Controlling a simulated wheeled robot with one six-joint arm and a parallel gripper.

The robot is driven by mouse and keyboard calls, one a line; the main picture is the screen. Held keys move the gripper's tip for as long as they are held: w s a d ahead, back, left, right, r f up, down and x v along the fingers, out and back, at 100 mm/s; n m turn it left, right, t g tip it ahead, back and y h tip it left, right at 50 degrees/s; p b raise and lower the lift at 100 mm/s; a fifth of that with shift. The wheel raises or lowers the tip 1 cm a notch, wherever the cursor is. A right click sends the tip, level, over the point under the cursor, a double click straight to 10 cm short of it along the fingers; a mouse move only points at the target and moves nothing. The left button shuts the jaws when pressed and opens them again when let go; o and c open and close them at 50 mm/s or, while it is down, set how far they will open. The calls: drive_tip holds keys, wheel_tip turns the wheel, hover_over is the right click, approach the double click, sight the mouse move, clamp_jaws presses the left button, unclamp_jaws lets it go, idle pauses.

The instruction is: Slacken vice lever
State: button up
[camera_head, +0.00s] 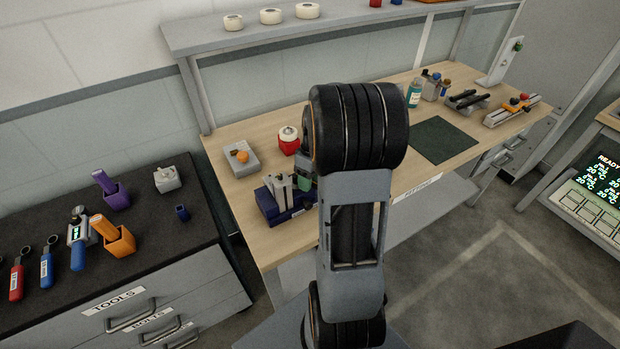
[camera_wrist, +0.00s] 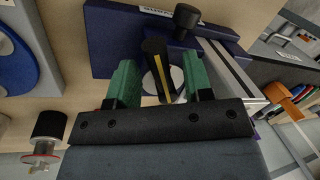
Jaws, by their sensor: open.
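The blue vice (camera_head: 283,203) with pale metal jaws sits on the wooden bench, left of my arm; its blue body (camera_wrist: 120,40) fills the top of the wrist view. A black bar with a yellow stripe (camera_wrist: 155,50), which looks like the vice lever, stands in front of a pale round part. My gripper (camera_wrist: 163,75) is open, its green fingers on either side of the bar. I cannot tell whether either finger touches it. A black knob (camera_wrist: 187,15) is just beyond, to the right. In the head view my arm hides part of the vice and most of the gripper.
A grey box with an orange knob (camera_head: 242,158) and a red-and-white pot (camera_head: 288,140) stand close behind the vice. A dark green mat (camera_head: 443,139) lies to the right. Bottles and fixtures stand farther back. A black-topped tool cabinet (camera_head: 150,238) is at the left.

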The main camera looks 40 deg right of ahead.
clamp_jaws()
idle(0.4)
drive_tip(key=shift+a, duration=0.1)
